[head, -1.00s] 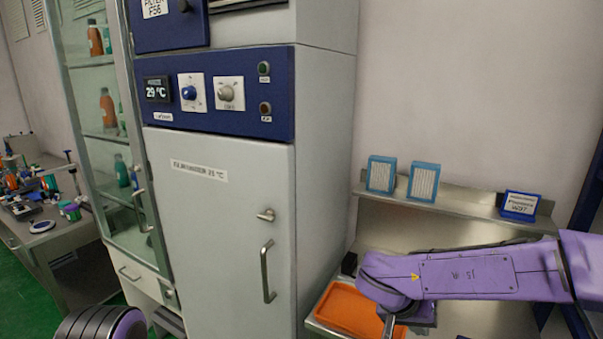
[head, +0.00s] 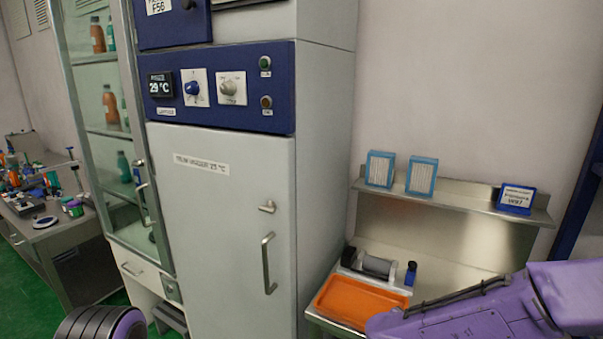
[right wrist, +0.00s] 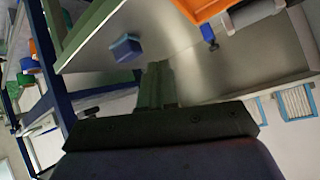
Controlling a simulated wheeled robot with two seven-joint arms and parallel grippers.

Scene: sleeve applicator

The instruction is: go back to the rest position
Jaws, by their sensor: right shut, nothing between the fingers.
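My right arm (head: 480,315) comes in low at the right of the head view, over the front of the metal bench; its gripper is out of the picture there. In the right wrist view my right gripper (right wrist: 157,85) is shut and empty, above the steel bench top (right wrist: 185,65). My left arm shows only as a ridged purple and grey part (head: 105,325) at the bottom left of the head view. The left gripper is not seen.
An orange tray (head: 335,315), a grey cylinder device (head: 376,264) and a blue bottle (head: 411,273) are on the bench. A tall grey cabinet (head: 230,230) stands left of the bench.

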